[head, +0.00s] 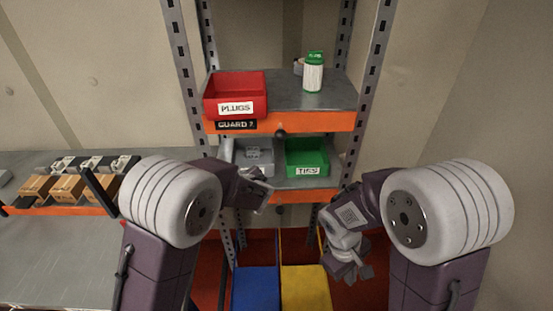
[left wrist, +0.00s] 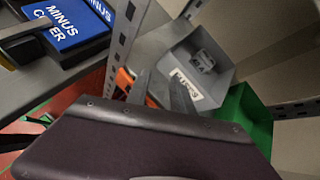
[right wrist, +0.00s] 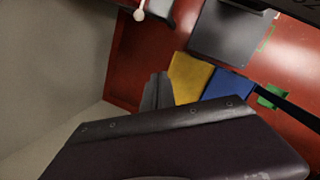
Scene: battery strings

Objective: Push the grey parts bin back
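The grey parts bin (head: 254,158) sits on the middle shelf, left of the green TIES bin (head: 307,160). In the left wrist view the grey bin (left wrist: 222,82) shows a white label on its front and a small grey part inside. My left gripper (head: 265,196) is in front of the grey bin's lower front, with its fingers apart and nothing between them. In the left wrist view its fingertips (left wrist: 160,82) point toward the bin; contact cannot be told. My right gripper (head: 350,272) hangs low on the right, its fingers (right wrist: 158,76) close together and empty.
A red PLUGS bin (head: 235,95) and a green-capped bottle (head: 314,75) stand on the upper shelf. Perforated rack posts (head: 183,70) flank the shelves. Blue (head: 256,288) and yellow (head: 305,287) bins stand below. A bench (head: 70,255) with boxes is at left.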

